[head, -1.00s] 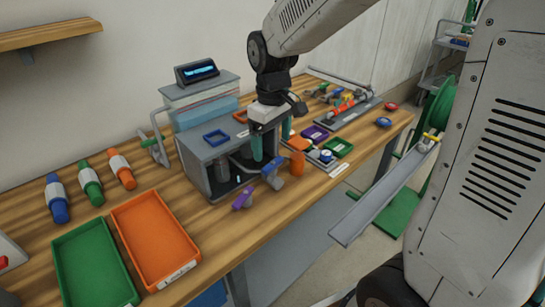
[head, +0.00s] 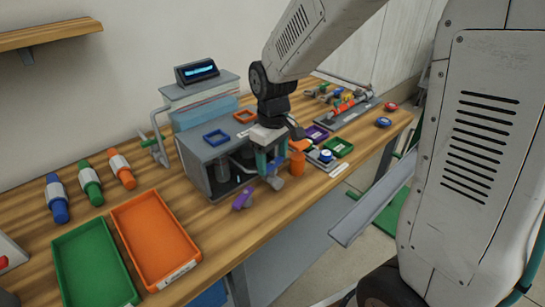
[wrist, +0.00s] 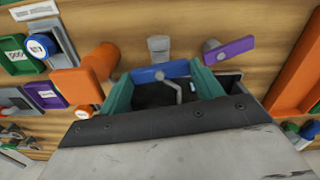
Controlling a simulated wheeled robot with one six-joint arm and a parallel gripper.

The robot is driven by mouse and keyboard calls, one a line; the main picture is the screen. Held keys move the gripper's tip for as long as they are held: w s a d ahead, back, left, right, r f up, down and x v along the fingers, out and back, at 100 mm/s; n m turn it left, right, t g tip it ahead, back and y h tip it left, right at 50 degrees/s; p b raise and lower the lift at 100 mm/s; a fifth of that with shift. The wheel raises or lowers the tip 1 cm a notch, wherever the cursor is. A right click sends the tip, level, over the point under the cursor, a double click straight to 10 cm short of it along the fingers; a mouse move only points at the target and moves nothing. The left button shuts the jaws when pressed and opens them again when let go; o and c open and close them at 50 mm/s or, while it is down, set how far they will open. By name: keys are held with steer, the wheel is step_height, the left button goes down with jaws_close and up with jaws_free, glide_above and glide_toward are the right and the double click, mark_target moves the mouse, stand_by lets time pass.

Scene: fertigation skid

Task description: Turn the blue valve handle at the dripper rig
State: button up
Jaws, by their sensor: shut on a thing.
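The dripper rig is a grey box (head: 203,172) on the wooden bench, open toward the front. My gripper (head: 270,164) points down at its front right. In the wrist view the teal fingers of my gripper (wrist: 166,84) are shut on the two ends of the blue valve handle (wrist: 168,69), which lies crosswise between them. A grey valve end (wrist: 158,48) sticks out beyond it. In the head view the fingers mostly hide the blue handle. A purple valve handle (head: 243,198) sits to the left; it also shows in the wrist view (wrist: 229,49), tilted.
An orange cylinder (head: 297,161) stands close to the right of my gripper; it also shows in the wrist view (wrist: 101,61). Orange (head: 188,238) and green (head: 70,240) trays lie at the front left. The bench between trays and rig is clear.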

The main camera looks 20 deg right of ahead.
mark_target(273, 163)
steer(key=shift+m, duration=0.9)
steer(key=o, duration=1)
step_height(273, 163, up, 8)
steer(key=shift+f, duration=0.1)
steer(key=s+d+r+m, duration=0.1)
steer(key=s, duration=0.6)
steer(key=s+d+r+m+t, duration=0.1)
steer(key=s+r, duration=0.1)
steer(key=s, duration=0.6)
steer(key=s+d+r+m, duration=0.1)
steer(key=s+r, duration=0.1)
steer(key=s, duration=0.6)
steer(key=shift+r, duration=0.15)
